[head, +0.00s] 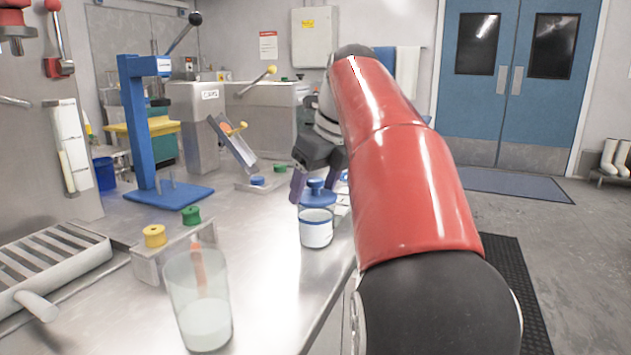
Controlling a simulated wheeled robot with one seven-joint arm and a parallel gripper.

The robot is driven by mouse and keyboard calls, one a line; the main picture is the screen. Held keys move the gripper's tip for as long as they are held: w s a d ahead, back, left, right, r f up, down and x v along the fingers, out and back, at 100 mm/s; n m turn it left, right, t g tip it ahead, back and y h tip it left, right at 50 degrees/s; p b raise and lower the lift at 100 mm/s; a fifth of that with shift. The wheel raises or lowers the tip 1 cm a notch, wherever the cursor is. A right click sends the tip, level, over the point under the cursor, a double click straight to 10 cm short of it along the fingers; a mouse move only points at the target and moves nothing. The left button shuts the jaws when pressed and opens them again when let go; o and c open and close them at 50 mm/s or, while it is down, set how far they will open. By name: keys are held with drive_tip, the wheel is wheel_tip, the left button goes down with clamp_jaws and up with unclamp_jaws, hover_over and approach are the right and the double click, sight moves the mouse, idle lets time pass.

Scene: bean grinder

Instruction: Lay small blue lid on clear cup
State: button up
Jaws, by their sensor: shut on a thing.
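The small blue lid (317,198) has a round knob on top and sits level at the mouth of a clear cup (316,238) with white contents and a blue band. I cannot tell whether the lid rests on the rim or hangs just above it. My gripper (314,185) comes down from above, its purple-grey fingers on either side of the lid's knob, shut on the lid. My red arm hides part of the bench to the right of the cup. A larger clear cup (207,325) with pale contents stands in the foreground.
A metal block with a yellow knob (155,236) and a green knob (191,215) stands behind the larger cup. A blue press stand (140,130) is further back left. A slatted grate (45,265) lies at left. The bench's right edge runs close beside the banded cup.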

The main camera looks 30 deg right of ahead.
drive_tip(key=o, duration=1.1)
drive_tip(key=shift+c, duration=0.2)
drive_tip(key=shift+o, duration=0.4)
drive_tip(key=shift+r+p, duration=1.35)
drive_tip(key=shift+r, duration=1.65)
